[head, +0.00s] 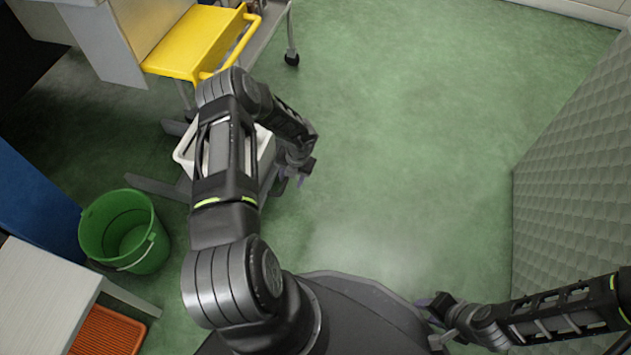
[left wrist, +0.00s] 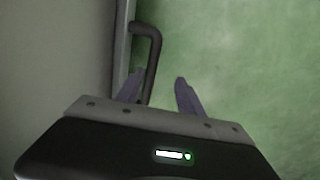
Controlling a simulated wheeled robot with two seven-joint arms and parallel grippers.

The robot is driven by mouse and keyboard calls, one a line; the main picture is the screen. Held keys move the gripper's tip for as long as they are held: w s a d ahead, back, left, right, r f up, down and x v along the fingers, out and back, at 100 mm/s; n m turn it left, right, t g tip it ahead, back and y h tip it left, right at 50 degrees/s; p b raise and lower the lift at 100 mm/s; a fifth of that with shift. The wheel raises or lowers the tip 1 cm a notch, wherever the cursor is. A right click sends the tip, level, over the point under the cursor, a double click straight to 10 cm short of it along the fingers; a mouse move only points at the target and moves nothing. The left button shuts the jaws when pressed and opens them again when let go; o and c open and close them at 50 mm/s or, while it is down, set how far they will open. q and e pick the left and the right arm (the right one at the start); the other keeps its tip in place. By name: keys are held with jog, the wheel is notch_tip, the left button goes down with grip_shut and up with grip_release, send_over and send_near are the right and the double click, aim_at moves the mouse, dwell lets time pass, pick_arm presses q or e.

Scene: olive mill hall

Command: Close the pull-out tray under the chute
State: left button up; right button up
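A pale tray (head: 184,152), probably the pull-out tray, shows at the left in the head view, largely hidden behind my left arm. In the left wrist view a pale surface with a grey rim (left wrist: 121,50) fills the left side, and a dark bent handle (left wrist: 152,45) stands out from it. My left gripper (head: 293,181) is at the tray's right side. In the left wrist view its fingers (left wrist: 158,90) are apart, with the handle's lower end between or just beyond them; contact cannot be told. My right gripper (head: 432,321) is open and empty at the lower right, far from the tray.
A yellow piece with a yellow rail (head: 195,42) stands at the upper left beside a wheeled metal frame. A green bucket (head: 125,230) is on the floor at the left, near an orange crate (head: 108,332). A padded grey wall (head: 575,170) bounds the right. The middle floor is clear.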

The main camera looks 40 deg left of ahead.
pick_arm(q)
jog(key=w+d+b, duration=0.1)
jog(key=w+d, duration=0.1)
jog(key=d, duration=0.5)
jog(key=shift+w+d, duration=0.3)
jog(key=shift+w, duration=0.05)
notch_tip(320, 180, up, 9)
jog(key=d+p, duration=0.1)
jog(key=p, duration=0.6)
jog(key=shift+w+d, duration=0.25)
jog(key=shift+d, duration=0.1)
jog(key=shift+f, duration=0.1)
